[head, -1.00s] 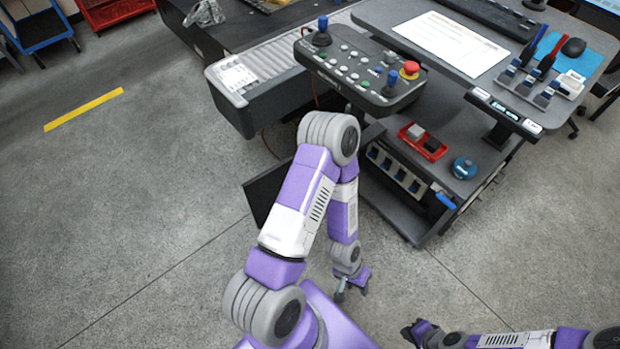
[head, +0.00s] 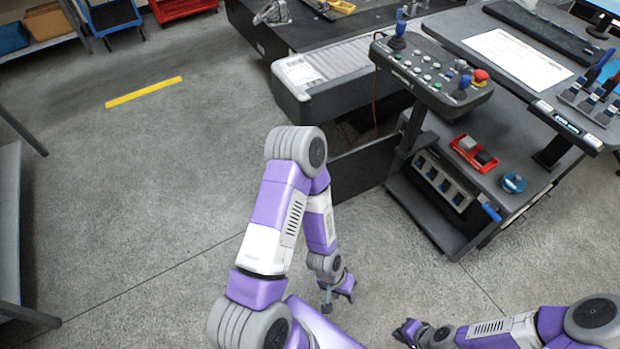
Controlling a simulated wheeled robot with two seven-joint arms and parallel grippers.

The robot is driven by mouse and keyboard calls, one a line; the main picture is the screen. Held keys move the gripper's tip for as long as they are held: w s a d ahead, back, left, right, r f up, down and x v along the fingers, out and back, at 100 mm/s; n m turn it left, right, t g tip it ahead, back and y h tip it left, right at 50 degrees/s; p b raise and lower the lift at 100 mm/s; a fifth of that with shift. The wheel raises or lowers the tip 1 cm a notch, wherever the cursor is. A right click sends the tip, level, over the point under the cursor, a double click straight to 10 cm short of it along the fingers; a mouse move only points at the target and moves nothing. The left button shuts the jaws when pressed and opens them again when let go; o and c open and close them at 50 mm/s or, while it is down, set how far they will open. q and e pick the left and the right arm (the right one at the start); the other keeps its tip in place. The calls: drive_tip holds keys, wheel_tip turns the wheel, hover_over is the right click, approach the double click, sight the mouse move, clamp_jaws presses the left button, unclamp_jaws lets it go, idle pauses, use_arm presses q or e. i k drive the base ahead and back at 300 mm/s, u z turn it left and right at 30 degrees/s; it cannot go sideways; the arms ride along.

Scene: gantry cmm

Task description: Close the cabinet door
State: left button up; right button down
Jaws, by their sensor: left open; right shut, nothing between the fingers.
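The cabinet door appears to be the dark flat panel (head: 365,170) standing upright near the floor. It sticks out to the left of the dark cabinet stand (head: 430,215) under the control panel. Its left end meets my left arm's outline, so that edge may be hidden. My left gripper (head: 338,296) is open and empty, low in the picture, below the panel and apart from it. My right gripper (head: 405,333) is shut and empty at the bottom edge, well away from the door.
The control panel (head: 432,80) overhangs the stand. A red tray (head: 474,154) and a blue round object (head: 513,183) lie on its shelf. A roller conveyor (head: 325,80) stands behind the door. A grey shelf (head: 10,220) is at the left edge. Floor between is clear.

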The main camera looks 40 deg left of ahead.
sight(353, 172)
drive_tip(key=u, duration=2.1)
drive_tip(key=i, duration=3.4)
drive_tip(key=z, duration=3.85)
drive_tip(key=k, duration=1.2)
drive_tip(key=u, duration=0.25)
